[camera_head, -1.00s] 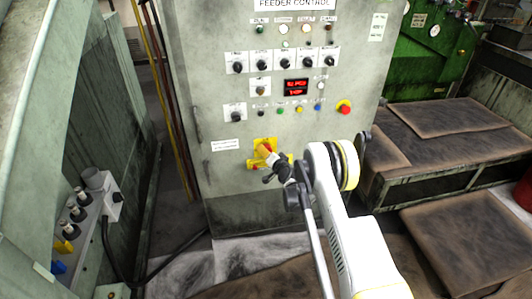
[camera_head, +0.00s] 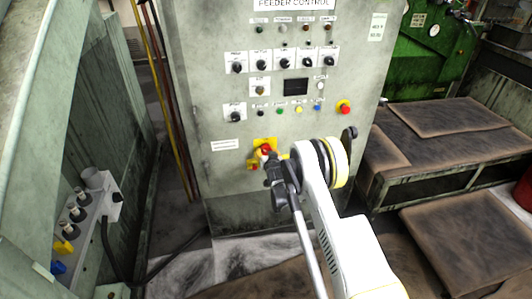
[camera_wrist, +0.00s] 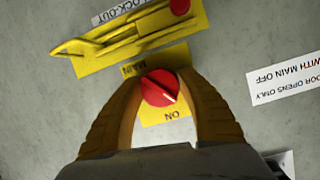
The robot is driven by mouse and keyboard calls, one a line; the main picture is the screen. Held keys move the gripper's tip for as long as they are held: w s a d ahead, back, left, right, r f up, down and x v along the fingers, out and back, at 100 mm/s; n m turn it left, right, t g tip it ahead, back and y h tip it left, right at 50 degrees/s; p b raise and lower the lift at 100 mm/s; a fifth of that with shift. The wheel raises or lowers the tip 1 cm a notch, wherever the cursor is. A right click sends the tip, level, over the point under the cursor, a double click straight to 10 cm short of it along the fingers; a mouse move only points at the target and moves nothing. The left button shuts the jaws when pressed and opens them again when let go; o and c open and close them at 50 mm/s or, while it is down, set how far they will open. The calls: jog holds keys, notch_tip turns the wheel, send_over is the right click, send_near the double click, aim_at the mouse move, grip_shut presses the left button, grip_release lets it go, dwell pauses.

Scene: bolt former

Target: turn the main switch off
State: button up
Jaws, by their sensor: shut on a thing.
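The main switch is a red round knob (camera_wrist: 160,88) on a yellow plate (camera_wrist: 165,118) marked MAIN and ON, on the front of the grey feeder control cabinet (camera_head: 225,170). A white line on the knob points to the lower right in the wrist view, beside the ON label and not straight at it. My gripper (camera_wrist: 162,90) has its two yellow fingers closed around the knob, one on each side. In the head view my gripper (camera_head: 266,154) is at the yellow plate and covers part of it. The cabinet's display (camera_head: 296,87) is dark.
A yellow lock-out plate (camera_wrist: 130,35) with a red spot is beside the switch. A white notice label (camera_wrist: 287,80) is to the right in the wrist view. Several selector knobs, buttons and a red emergency stop (camera_head: 344,107) sit higher on the cabinet.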

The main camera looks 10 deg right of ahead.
jog(key=n+h, duration=0.1)
jog(key=n, duration=0.1)
jog(key=n+h, duration=0.1)
jog(key=n, duration=0.1)
jog(key=shift+n+t+h, duration=0.6)
jog(key=shift+n+h, duration=0.5)
jog(key=shift+n, duration=0.8)
jog(key=shift+d+r, duration=0.1)
jog(key=o, duration=1.2)
jog(key=v, duration=0.7)
jog(key=shift+s, duration=0.25)
